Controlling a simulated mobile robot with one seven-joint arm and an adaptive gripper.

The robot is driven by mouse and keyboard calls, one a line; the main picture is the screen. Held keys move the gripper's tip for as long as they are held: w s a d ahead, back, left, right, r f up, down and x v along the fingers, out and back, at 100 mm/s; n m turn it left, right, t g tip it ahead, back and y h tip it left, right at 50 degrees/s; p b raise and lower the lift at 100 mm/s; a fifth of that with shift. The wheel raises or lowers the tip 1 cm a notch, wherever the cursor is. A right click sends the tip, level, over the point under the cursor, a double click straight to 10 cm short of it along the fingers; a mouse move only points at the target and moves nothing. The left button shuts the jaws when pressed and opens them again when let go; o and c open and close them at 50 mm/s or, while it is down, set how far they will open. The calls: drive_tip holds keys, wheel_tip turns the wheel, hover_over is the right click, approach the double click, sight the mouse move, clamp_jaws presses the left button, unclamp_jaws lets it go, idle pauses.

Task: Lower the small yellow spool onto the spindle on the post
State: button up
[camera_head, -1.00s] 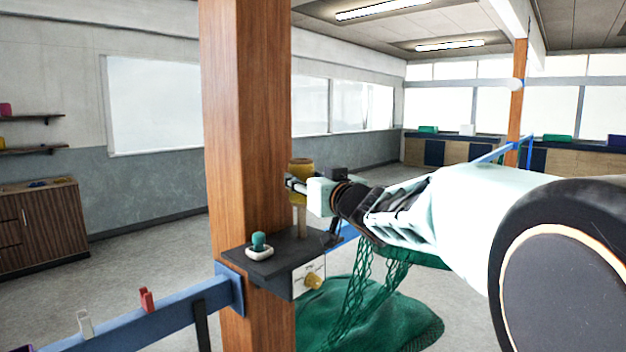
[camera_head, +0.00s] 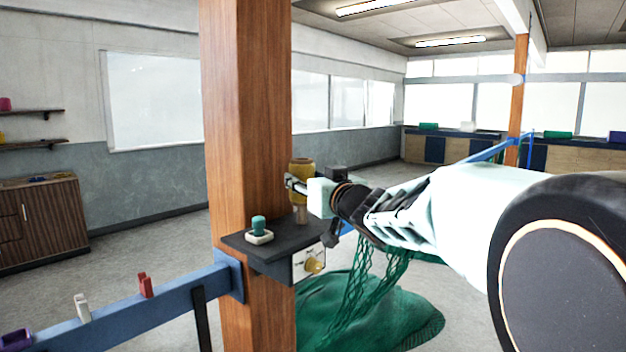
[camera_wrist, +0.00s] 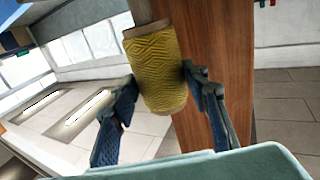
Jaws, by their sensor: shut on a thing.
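The small yellow spool (camera_head: 302,172) is upright beside the wooden post, held in my gripper (camera_head: 297,184) in the head view. A pale spindle (camera_head: 302,214) rises from the dark shelf (camera_head: 275,247) on the post, directly below the spool in the picture. I cannot tell whether the spindle's tip is inside the spool.
A teal item on a white base (camera_head: 259,232) stands on the shelf's left part. A white plate with a yellow round piece (camera_head: 313,265) is on the shelf's front. A blue rail (camera_head: 150,308) with clips runs left. Green netting (camera_head: 370,310) hangs and lies below.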

sight(306, 161)
drive_tip(key=shift+f+b, duration=1.75)
drive_tip(key=shift+f, duration=0.45)
drive_tip(key=o, duration=1.3)
wheel_tip(306, 161, up, 10)
drive_tip(key=shift+r, duration=0.1)
